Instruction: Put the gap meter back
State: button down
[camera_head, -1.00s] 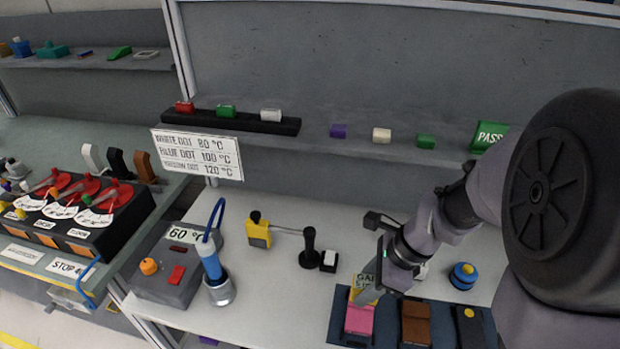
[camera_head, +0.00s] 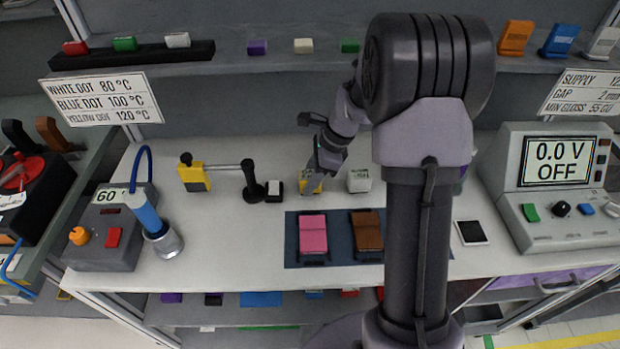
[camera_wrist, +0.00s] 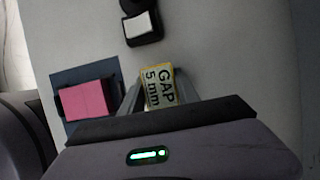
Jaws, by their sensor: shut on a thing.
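The gap meter (camera_head: 313,187) is a small yellow block with a white face, just beyond the back edge of the dark blue mat in the head view. In the wrist view the gap meter (camera_wrist: 159,87) reads "GAP 5 mm" and sits between the fingers. My gripper (camera_head: 311,184) is shut on it; the fingers flank it in the wrist view (camera_wrist: 158,92). Whether it touches the bench is not clear. My wrist and fingers partly cover it in the head view.
A pink block (camera_head: 313,234) and a brown block (camera_head: 367,230) lie on the mat (camera_head: 340,238). Close by are a black-based white button (camera_head: 275,190) and a white cube (camera_head: 360,181). A yellow device (camera_head: 194,177) stands left. A shelf (camera_head: 220,66) runs behind.

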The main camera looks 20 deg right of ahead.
aim_at(360, 173)
jog(key=c, duration=0.9)
grip_release()
jog(key=shift+r+p, duration=0.35)
jog(key=shift+s+d+r+p, duration=0.15)
jog(key=shift+d+r+p, duration=0.3)
jog(key=shift+r+p, duration=0.2)
jog(key=s+d, duration=0.1)
jog(key=d, duration=0.2)
jog(key=s+d+p, duration=0.1)
jog(key=s+d, duration=0.1)
jog(key=d, duration=0.2)
jog(key=s+d+p, duration=0.1)
jog(key=d, duration=0.2)
jog(key=shift+s+d+f, duration=0.25)
jog(key=shift+d+f, duration=0.1)
